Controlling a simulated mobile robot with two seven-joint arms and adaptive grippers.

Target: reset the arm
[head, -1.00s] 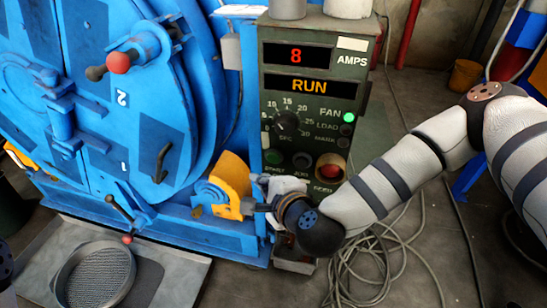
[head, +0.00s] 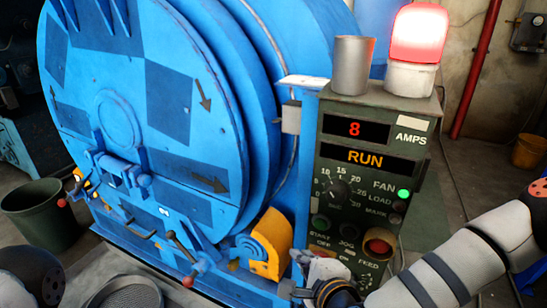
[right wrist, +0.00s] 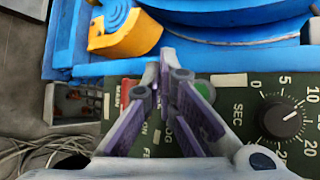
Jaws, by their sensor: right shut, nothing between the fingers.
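My right gripper (head: 298,288) is in front of the lower part of the green control panel (head: 330,222), beside the yellow bracket (head: 270,245). In the right wrist view its purple-sided fingers (right wrist: 165,76) are together with nothing between them, over the panel's button area. I cannot tell whether they touch the panel. The panel reads 8 AMPS and RUN, and the green FAN light (head: 403,194) is lit. The seconds dial (right wrist: 283,120) stands right of the fingers. A red beacon (head: 419,32) glows on top. My left gripper is out of view.
The large blue drum machine (head: 150,110) fills the left. A red-knobbed lever (head: 188,281) sticks out low at its front, above a round mesh basket (head: 125,292). A dark green bin (head: 40,215) stands far left. Loose cables (right wrist: 40,150) lie on the floor.

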